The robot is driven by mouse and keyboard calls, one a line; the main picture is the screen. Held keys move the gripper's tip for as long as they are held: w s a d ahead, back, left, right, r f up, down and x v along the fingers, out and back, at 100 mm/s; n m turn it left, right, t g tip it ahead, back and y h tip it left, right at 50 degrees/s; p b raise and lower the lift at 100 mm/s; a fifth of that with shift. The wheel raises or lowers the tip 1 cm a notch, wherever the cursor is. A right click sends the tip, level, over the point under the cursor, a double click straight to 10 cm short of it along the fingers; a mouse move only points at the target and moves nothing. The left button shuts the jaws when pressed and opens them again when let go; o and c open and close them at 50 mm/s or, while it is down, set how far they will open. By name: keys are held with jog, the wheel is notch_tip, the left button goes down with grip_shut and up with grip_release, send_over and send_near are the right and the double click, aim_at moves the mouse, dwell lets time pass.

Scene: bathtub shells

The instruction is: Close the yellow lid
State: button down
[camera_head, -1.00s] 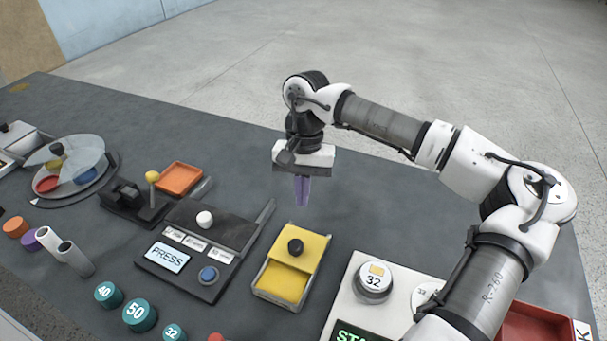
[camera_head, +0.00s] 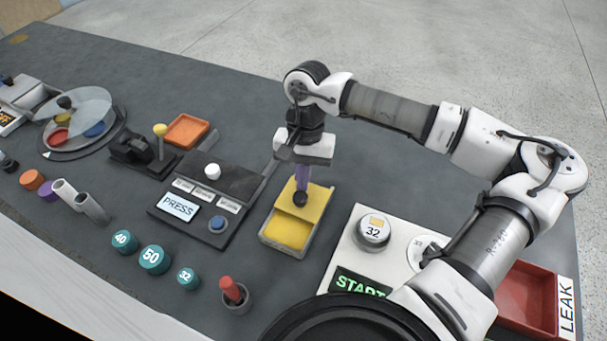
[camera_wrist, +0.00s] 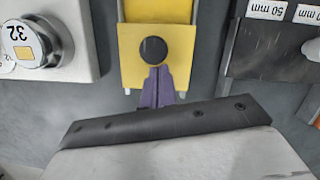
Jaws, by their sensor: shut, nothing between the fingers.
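The yellow lid (camera_head: 314,201) is a flat plate with a black knob (camera_head: 300,199), on a grey-rimmed box. It covers the back part of the box; the yellow front part (camera_head: 288,233) is uncovered. My gripper (camera_head: 301,187) points down with its purple fingers shut and empty, just behind the knob. In the wrist view the lid (camera_wrist: 132,68) and knob (camera_wrist: 152,50) are clear, and the fingertips (camera_wrist: 160,70) are right beside the knob's edge. I cannot tell whether they touch it.
Left of the box is a black panel with a PRESS screen (camera_head: 177,207), a white knob and a blue button (camera_head: 217,224). To the right is a white START panel (camera_head: 345,255) with a round 32 dial (camera_head: 373,230). A red-topped peg (camera_head: 231,290) stands in front.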

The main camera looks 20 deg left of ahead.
jog(key=s+b, duration=0.4)
jog(key=s, duration=0.3)
jog(key=shift+a+f, duration=0.1)
jog(key=shift+f, duration=0.05)
jog(key=shift+s, duration=0.25)
jog(key=shift+w+a, duration=0.1)
